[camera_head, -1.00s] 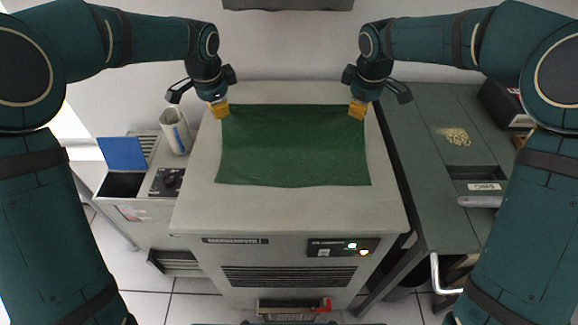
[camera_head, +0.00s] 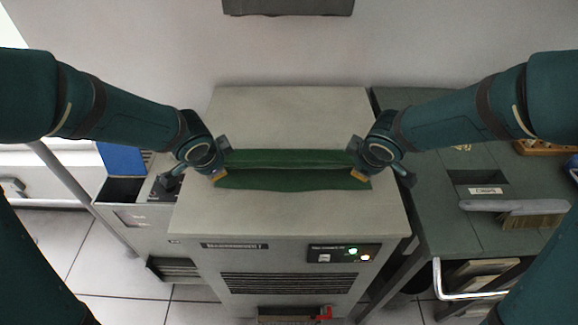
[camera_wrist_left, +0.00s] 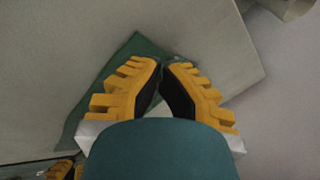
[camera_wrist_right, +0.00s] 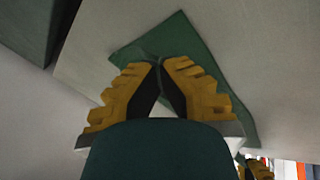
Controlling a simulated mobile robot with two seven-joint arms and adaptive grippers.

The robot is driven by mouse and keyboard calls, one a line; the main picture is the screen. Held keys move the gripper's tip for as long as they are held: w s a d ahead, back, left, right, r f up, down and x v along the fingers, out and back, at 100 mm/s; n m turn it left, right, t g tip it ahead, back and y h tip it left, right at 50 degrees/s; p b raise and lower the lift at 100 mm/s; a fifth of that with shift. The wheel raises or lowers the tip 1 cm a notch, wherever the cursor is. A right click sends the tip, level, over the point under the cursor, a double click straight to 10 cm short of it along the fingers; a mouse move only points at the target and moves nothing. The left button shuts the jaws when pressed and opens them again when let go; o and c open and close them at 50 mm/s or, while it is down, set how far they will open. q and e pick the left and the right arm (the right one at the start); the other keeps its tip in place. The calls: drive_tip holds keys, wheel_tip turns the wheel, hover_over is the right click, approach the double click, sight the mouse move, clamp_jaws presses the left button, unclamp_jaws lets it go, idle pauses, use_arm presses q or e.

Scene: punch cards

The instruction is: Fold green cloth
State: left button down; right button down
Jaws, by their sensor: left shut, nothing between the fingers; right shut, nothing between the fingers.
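The green cloth (camera_head: 290,179) lies on the top of the grey cabinet (camera_head: 290,108). Its far part is doubled over toward the front, leaving a narrow strip with a crease along its length. My left gripper (camera_head: 219,174) is shut at the cloth's left end, and my right gripper (camera_head: 359,175) is shut at its right end. In the left wrist view the closed yellow fingers (camera_wrist_left: 162,62) are over a cloth corner. In the right wrist view the closed fingers (camera_wrist_right: 160,62) are likewise over the cloth. The grippers hide both ends of the fold.
A lower green-grey desk (camera_head: 440,200) stands at the right, with a brush (camera_head: 520,210) on it. A small unit with a blue lid (camera_head: 121,158) stands at the left. The cabinet top is bare behind and in front of the cloth.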

use_arm(q)
drive_tip(key=shift+s+f, duration=0.35)
drive_tip(key=shift+f, duration=0.3)
use_arm(e)
drive_tip(key=shift+s+f, duration=0.35)
drive_tip(key=shift+f, duration=0.3)
use_arm(q)
drive_tip(key=shift+f+t, duration=0.3)
use_arm(e)
drive_tip(key=shift+f+t, duration=0.3)
use_arm(q)
drive_tip(key=shift+s+f, duration=0.1)
use_arm(e)
drive_tip(key=shift+s+f, duration=0.1)
use_arm(q)
drive_tip(key=c, duration=0.9)
unclamp_jaws()
use_arm(e)
drive_tip(key=c, duration=0.9)
unclamp_jaws()
drive_tip(key=shift+c, duration=0.2)
use_arm(q)
drive_tip(key=shift+o, duration=0.2)
use_arm(e)
drive_tip(key=shift+o, duration=0.4)
use_arm(q)
drive_tip(key=shift+s+d+f, duration=0.1)
use_arm(e)
drive_tip(key=shift+s+a+f, duration=0.1)
